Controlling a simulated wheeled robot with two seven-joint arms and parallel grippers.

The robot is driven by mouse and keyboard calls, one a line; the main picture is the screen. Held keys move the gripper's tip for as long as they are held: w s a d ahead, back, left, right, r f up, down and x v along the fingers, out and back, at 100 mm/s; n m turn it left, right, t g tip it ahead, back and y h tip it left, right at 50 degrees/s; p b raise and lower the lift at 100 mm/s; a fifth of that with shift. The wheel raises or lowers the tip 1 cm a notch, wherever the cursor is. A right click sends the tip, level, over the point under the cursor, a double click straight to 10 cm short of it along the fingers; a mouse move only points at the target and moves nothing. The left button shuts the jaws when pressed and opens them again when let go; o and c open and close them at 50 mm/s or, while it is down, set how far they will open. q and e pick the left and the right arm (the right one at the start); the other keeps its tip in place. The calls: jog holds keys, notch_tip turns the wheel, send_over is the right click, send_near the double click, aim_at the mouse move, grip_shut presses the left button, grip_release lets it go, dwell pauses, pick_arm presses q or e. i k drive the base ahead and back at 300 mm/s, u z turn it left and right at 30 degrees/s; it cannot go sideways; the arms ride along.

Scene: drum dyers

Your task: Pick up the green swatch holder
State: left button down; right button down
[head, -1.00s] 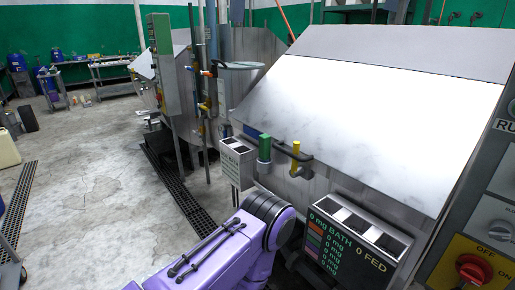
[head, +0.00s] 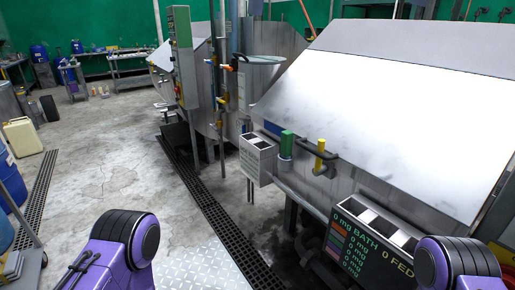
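The green swatch holder (head: 287,143) is a small upright green cylinder with a pale lower end. It is at the front of the big metal drum machine, just right of a grey box with openings. A similar yellow piece (head: 320,153) stands to its right, beside a dark bar handle. Purple links of my two arms show at the bottom left and bottom right, well apart from the green holder. Neither gripper shows in the head view, so I cannot see their fingers.
The grey box (head: 256,160) sits left of the green holder. A dark panel reading "BATH" and "FED" (head: 362,243), with open slots on top, juts out below. A floor grate (head: 212,215) runs along the machines. The concrete floor at left is largely clear.

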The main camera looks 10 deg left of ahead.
aim_at(286, 139)
jog(key=u, duration=1.95)
jog(key=i, duration=1.9)
jog(key=z, duration=3.7)
